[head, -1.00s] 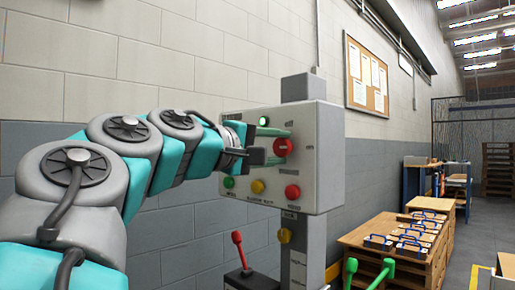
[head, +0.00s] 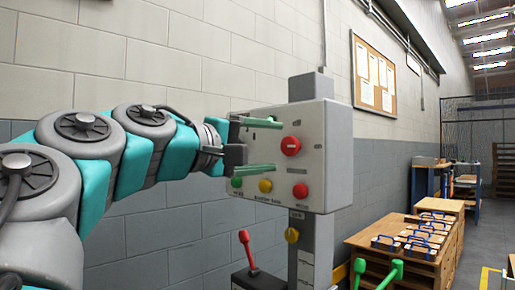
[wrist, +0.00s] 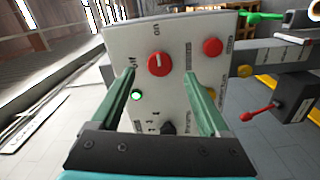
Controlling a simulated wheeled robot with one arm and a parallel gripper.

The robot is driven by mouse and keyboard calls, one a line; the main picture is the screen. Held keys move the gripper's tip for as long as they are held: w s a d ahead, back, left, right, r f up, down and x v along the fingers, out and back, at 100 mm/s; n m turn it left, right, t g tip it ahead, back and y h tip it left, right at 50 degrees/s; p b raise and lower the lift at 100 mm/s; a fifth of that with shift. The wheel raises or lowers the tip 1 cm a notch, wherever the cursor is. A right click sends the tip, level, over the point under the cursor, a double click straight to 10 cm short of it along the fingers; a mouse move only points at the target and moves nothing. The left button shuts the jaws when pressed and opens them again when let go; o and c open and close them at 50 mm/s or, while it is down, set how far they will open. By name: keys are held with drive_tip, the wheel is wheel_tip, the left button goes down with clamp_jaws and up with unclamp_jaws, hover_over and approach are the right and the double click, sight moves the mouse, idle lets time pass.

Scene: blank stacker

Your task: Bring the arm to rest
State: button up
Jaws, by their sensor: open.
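My gripper (head: 277,146) is open and empty in front of the grey control panel (head: 335,150). Its two green fingers are spread wide, one above the other in the head view. In the wrist view they point at the panel, either side of the red rotary knob (wrist: 159,64), apart from it. The knob, also in the head view (head: 291,146), has a white bar on its face. A lit green lamp (wrist: 137,96) shows beside the left finger in the wrist view. My arm stretches in from the left of the head view.
The panel has a red button (head: 300,190) and a yellow button (head: 265,186). Below stands a red lever (head: 245,242) on a dark box. Wooden crates (head: 400,258) with blue-handled items stand at right. A block wall runs behind.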

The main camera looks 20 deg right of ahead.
drive_tip(key=shift+v, duration=1.5)
